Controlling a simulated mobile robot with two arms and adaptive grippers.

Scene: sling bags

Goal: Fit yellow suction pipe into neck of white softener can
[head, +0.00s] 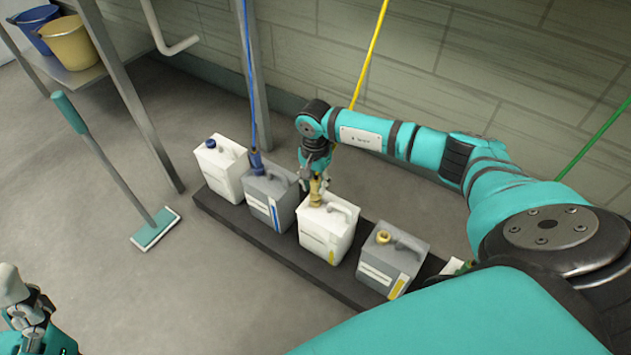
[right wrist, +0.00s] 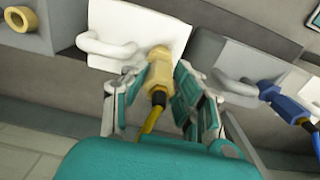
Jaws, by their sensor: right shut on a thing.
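The white softener can (head: 325,232) with a yellow label stands on a dark low platform; it also shows in the right wrist view (right wrist: 150,22). The yellow suction pipe (head: 316,190) has its fitting at the can's top, over the neck area. My right gripper (head: 314,178) is shut on it. In the right wrist view the yellow fitting (right wrist: 159,72) lies between the two fingers (right wrist: 157,85). The neck is hidden behind the fitting, so I cannot tell whether the pipe is inside it. My left gripper (head: 28,308) is at the lower left, its fingers unclear.
A grey can with blue pipe (head: 268,192) stands close on the left, beyond it a white blue-capped can (head: 221,165). A grey can with a yellow neck (head: 392,257) stands on the right.

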